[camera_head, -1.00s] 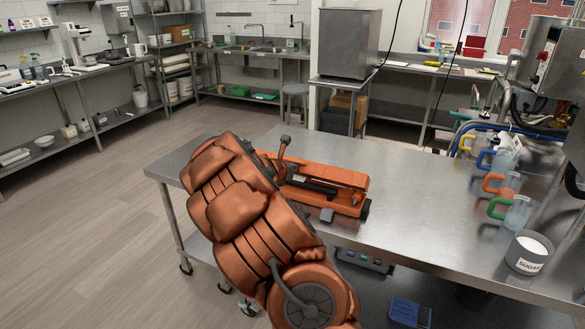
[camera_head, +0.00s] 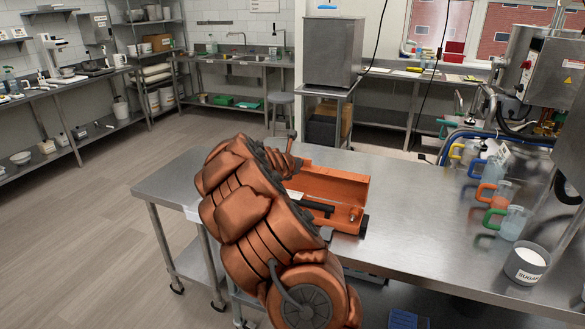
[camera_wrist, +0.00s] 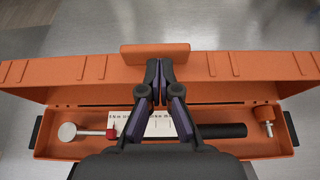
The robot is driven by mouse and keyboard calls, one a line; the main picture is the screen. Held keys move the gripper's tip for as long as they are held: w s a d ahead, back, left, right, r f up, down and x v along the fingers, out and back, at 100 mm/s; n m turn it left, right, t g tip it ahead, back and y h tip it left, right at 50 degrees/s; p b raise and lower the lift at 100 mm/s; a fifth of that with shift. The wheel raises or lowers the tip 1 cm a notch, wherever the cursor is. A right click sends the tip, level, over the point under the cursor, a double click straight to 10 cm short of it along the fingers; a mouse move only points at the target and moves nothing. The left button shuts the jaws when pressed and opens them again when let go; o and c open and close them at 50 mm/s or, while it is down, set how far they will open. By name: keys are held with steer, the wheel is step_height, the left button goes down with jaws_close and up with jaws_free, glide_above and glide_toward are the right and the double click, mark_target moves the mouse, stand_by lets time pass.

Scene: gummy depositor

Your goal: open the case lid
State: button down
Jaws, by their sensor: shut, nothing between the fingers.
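The orange case (camera_head: 346,224) stands on the steel table, partly behind my arm in the head view. Its lid (camera_head: 338,185) stands raised along the far side, and the inside is exposed. In the wrist view the lid (camera_wrist: 215,68) spans the upper part, with an orange block (camera_wrist: 140,54) at the middle of its edge. My gripper (camera_wrist: 158,66) is shut and empty, its tips in front of the lid near that block; I cannot tell whether they touch. In the head view my arm hides the gripper.
Inside the case lie a round-headed tool (camera_wrist: 68,131), a white printed strip (camera_wrist: 160,122), a black rod (camera_wrist: 222,131) and an orange knobbed piece (camera_wrist: 265,115). Several mugs and a sugar tub (camera_head: 526,262) stand at the table's right. Bare tabletop (camera_head: 420,220) lies between.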

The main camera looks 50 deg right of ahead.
mark_target(304, 159)
steer(key=shift+w+d+p, duration=0.15)
steer(key=shift+d+p, duration=0.35)
steer(key=shift+d, duration=1.1)
steer(key=shift+r, duration=0.15)
